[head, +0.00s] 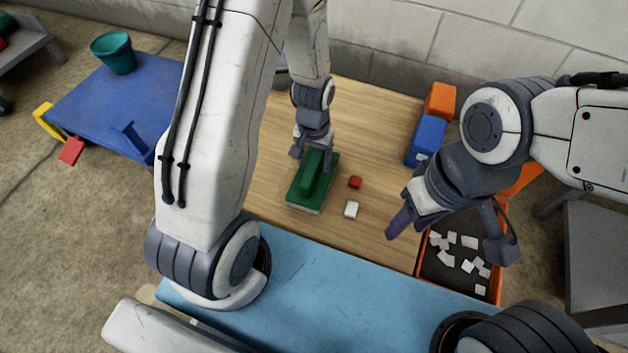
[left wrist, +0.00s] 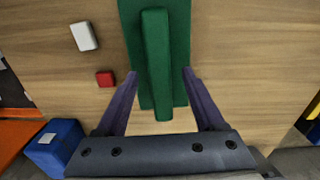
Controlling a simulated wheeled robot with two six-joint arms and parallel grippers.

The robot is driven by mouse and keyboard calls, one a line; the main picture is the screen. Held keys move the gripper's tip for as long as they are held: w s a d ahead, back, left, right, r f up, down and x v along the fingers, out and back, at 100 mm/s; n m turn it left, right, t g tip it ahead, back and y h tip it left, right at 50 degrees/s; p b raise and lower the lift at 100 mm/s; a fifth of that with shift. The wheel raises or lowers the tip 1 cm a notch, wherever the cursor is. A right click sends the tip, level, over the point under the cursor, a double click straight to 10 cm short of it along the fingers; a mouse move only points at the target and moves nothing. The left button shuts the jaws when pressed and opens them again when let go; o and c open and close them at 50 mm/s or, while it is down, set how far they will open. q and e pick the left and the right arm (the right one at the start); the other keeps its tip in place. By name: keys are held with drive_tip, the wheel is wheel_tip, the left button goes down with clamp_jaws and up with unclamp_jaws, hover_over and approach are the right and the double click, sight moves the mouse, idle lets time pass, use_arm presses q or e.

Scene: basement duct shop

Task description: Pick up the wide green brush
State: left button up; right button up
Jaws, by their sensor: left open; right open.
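The wide green brush (head: 309,186) lies flat on the wooden table, with a raised green grip along its top and a pale underside edge. My left gripper (head: 312,160) is open right over its far end. In the left wrist view the brush's raised grip (left wrist: 156,62) runs between the open purple fingers of my left gripper (left wrist: 158,85), with a finger on each side. Whether the fingers touch the brush I cannot tell. My right gripper (head: 443,233) is open and empty, above the table's right edge and the orange-rimmed bin.
A small red block (head: 355,182) and a white block (head: 351,209) lie right of the brush. A blue box (head: 427,139) and an orange box (head: 440,100) stand at the back right. The orange-rimmed bin (head: 427,284) holds several white pieces. A wall stands behind the table.

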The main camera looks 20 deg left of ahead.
use_arm(q)
wheel_tip(320, 180, down, 2)
drive_tip(key=shift+f+b, duration=0.25)
drive_tip(key=shift+b, duration=0.3)
drive_tip(key=shift+r, duration=0.1)
drive_tip(key=shift+c, duration=0.3)
clamp_jaws()
drive_tip(key=shift+r, duration=0.15)
